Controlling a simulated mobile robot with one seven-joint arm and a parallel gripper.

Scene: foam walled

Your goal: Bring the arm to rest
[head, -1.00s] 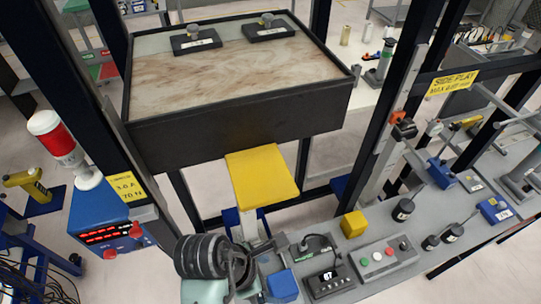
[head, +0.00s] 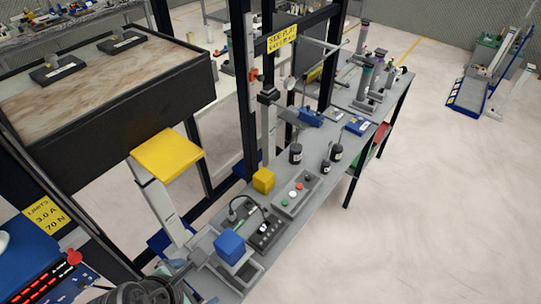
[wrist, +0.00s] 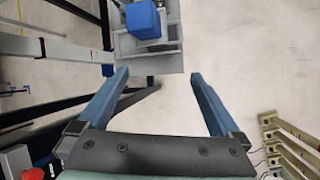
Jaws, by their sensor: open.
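My gripper (wrist: 158,78) shows in the wrist view with its two blue-grey fingers wide apart. Only bare floor and part of a dark frame bar show between them, and nothing is held. In the head view, my dark ribbed arm (head: 148,293) shows only at the bottom left edge, with much of it cut off. A blue cube (head: 231,247) sits on a grey stand at the near end of the bench. In the wrist view, the same blue cube (wrist: 143,19) lies beyond the fingertips, apart from them.
A long grey bench (head: 300,215) carries a yellow cube (head: 263,180), a button box (head: 296,194) and black weights. A yellow pad (head: 167,154) on a post and a dark-sided table (head: 130,110) stand left. Open floor (head: 430,210) lies right. Brown bars (wrist: 290,150) show lower right in the wrist view.

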